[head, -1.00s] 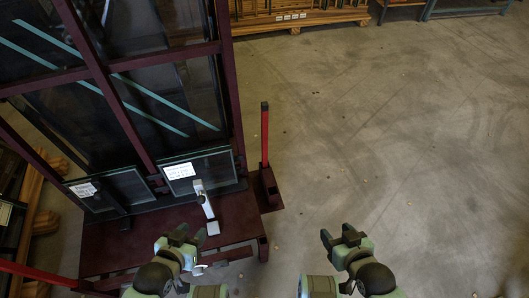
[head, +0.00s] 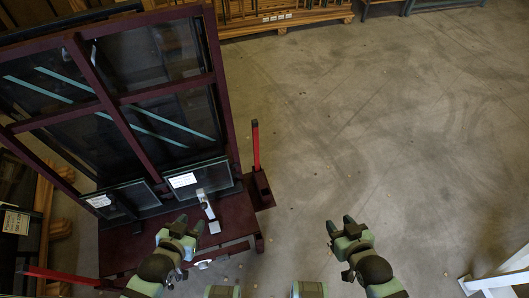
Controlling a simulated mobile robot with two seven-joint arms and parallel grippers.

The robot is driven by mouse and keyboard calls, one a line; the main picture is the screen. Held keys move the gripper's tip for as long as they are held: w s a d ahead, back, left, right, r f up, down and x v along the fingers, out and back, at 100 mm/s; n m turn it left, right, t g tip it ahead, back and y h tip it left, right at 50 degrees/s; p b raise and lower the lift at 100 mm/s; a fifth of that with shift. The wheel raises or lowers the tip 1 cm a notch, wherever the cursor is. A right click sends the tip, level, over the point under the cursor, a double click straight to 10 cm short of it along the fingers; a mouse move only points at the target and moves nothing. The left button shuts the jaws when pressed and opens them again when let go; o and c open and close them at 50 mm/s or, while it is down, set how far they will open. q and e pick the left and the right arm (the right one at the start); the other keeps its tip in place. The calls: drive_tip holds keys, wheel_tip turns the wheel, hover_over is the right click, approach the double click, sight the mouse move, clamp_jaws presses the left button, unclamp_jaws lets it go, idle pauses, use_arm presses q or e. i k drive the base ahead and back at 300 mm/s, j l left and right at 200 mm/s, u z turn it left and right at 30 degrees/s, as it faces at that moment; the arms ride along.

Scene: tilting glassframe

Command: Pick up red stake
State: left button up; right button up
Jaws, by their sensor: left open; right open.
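A red stake (head: 256,146) with a dark top stands upright at the right edge of the dark red glass frame stand (head: 232,222). A second red stake (head: 62,276) lies roughly level at the lower left of the stand. My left gripper (head: 190,226) is open and empty, in front of the stand's lower part and apart from both stakes. My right gripper (head: 340,226) is open and empty over bare floor, to the lower right of the upright stake.
The dark red frame (head: 128,132) holds dark glass panes and fills the upper left. Wooden racks (head: 290,22) stand at the back. A white structure (head: 497,281) shows at the lower right. The grey floor (head: 410,130) on the right is clear.

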sight(255, 123)
drive_tip(key=l+z, duration=0.15)
drive_tip(key=z, duration=1.15)
drive_tip(key=i+l, duration=0.2)
drive_tip(key=l, duration=0.15)
drive_tip(key=i+l, duration=0.15)
drive_tip(key=l, duration=0.2)
drive_tip(key=i+l, duration=0.2)
drive_tip(key=l, duration=0.15)
drive_tip(key=i+u, duration=0.4)
drive_tip(key=i+l+u, duration=0.1)
drive_tip(key=i+u, duration=0.3)
drive_tip(key=i+l+u, duration=0.2)
drive_tip(key=u, duration=0.2)
drive_tip(key=i+u, duration=0.15)
drive_tip(key=u, duration=0.25)
drive_tip(key=i+l+u, duration=0.1)
drive_tip(key=u, duration=0.3)
drive_tip(key=i+l+u, duration=0.1)
drive_tip(key=u, duration=0.3)
drive_tip(key=i+l+u, duration=0.15)
drive_tip(key=u, duration=0.25)
